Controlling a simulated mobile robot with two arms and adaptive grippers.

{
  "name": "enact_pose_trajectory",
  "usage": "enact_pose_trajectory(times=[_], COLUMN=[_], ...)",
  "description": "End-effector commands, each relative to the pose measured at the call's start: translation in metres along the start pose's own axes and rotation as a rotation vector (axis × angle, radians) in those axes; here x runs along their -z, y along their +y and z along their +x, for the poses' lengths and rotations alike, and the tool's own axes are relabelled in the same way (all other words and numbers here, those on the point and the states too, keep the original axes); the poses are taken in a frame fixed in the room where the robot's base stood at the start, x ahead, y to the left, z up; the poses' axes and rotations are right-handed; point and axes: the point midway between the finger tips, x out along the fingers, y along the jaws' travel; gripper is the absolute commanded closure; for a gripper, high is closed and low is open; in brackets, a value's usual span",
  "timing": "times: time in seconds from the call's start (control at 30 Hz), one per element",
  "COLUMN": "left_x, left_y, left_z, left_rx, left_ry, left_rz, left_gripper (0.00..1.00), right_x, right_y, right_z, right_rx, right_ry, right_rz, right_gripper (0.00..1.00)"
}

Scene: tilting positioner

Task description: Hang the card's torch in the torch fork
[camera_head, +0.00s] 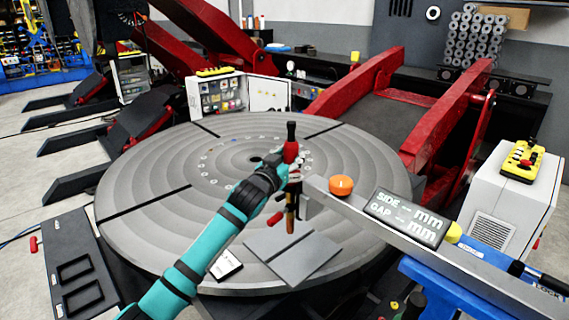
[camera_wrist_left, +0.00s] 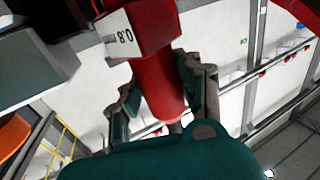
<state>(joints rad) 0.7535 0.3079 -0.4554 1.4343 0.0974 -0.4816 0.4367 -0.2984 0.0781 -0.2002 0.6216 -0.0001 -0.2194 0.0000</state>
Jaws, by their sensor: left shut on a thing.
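A red torch (camera_head: 291,152) with a black top stands roughly upright over the round table. My left gripper (camera_head: 284,168) is shut on it; the copper-coloured lower part (camera_head: 290,216) hangs below. In the left wrist view the torch's red body (camera_wrist_left: 160,85) is between the two fingers of my left gripper (camera_wrist_left: 165,100), with a white label reading 0.8. The torch is by the left end of a grey bar (camera_head: 400,228). The fork is hard to make out there, and I cannot tell whether the torch touches it. A small white card (camera_head: 226,264) lies at the table's front edge. My right gripper is out of view.
The bar carries an orange button (camera_head: 341,186) and a display (camera_head: 405,217) reading SIDE and GAP with dashes. Grey plates (camera_head: 292,255) lie at the front of the round table (camera_head: 150,205). A black tray (camera_head: 78,270) stands front left. Red arms rise behind.

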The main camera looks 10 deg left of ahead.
Motion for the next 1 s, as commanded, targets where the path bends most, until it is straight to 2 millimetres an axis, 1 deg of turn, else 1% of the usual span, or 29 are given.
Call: enact_pose_trajectory(times=[0.03,0.1,0.3,0.6,1.0], left_x=[0.005,0.006,-0.010,-0.027,-0.033], left_y=[0.003,0.005,0.004,0.004,0.004], left_z=[0.004,0.008,0.008,0.009,0.009], left_rx=[-0.003,-0.003,-0.002,-0.002,-0.002], left_ry=[0.014,0.014,0.011,0.013,0.012], left_rz=[0.000,0.000,0.000,-0.002,-0.001], left_gripper=[0.98,0.98,0.98,0.98,0.98], right_x=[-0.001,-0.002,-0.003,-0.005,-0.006], right_y=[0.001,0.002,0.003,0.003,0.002], right_z=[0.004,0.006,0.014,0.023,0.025], right_rx=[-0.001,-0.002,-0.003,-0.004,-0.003], right_ry=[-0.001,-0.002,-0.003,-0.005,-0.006], right_rz=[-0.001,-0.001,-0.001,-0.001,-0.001], right_gripper=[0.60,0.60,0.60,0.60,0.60])
